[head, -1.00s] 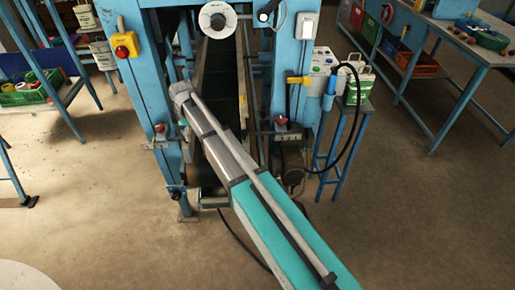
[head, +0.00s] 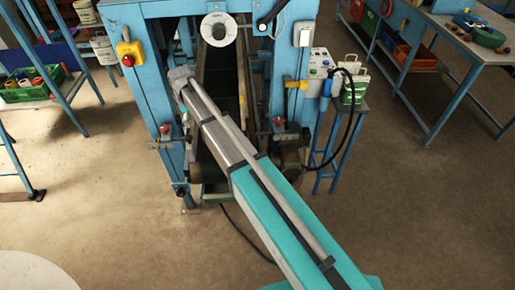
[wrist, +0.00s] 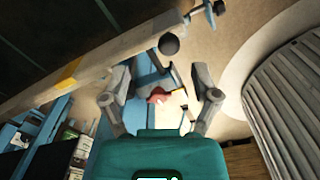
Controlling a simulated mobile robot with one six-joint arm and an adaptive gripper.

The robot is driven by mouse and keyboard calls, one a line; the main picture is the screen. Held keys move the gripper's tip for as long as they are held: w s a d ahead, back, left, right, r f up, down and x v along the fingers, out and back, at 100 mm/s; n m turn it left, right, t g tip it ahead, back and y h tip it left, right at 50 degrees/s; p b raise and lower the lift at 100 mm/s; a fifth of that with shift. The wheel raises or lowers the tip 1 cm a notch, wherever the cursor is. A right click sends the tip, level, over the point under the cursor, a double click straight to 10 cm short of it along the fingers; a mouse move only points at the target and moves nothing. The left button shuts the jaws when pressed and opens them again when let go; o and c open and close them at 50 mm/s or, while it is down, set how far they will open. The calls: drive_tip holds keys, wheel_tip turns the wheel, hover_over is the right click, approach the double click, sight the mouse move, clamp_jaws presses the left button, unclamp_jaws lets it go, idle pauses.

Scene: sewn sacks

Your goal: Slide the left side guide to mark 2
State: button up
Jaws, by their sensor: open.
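In the head view a blue machine frame (head: 155,80) holds a dark sloping belt between long side rails. The left side guide seems to be the left rail (head: 206,66), partly hidden by my arm. A red knob (head: 166,129) sits on a bracket at the left post. In the wrist view my gripper (wrist: 160,71) is open, fingers apart. A red knob (wrist: 158,96) shows between the fingers, beyond them; I cannot tell whether they touch it. A pale rail (wrist: 98,62) with a yellow patch crosses above, near a dark ball (wrist: 169,44). Mark 2 is not readable.
A second red knob (head: 279,123) is on the right post. A yellow switch box (head: 130,52) is on the left post. A small blue stand (head: 343,125) with a hanging black hose is at right.

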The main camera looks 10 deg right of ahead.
drive_tip(key=shift+r+p, duration=1.8)
drive_tip(key=shift+r, duration=0.35)
drive_tip(key=s+d+f+m+b, duration=0.4)
drive_tip(key=s+d, duration=0.4)
drive_tip(key=d, duration=0.3)
drive_tip(key=s+d+f+m+b, duration=0.5)
drive_tip(key=s+d, duration=0.3)
drive_tip(key=d, duration=0.4)
drive_tip(key=shift+f+b, duration=0.55)
drive_tip(key=shift+f, duration=0.05)
drive_tip(key=shift+s, duration=0.1)
drive_tip(key=s+d+m, duration=0.3)
drive_tip(key=s+d, duration=0.2)
drive_tip(key=s, duration=0.2)
drive_tip(key=shift+s+d+m, duration=0.2)
drive_tip(key=shift+d+m, duration=0.1)
drive_tip(key=shift+d, duration=0.1)
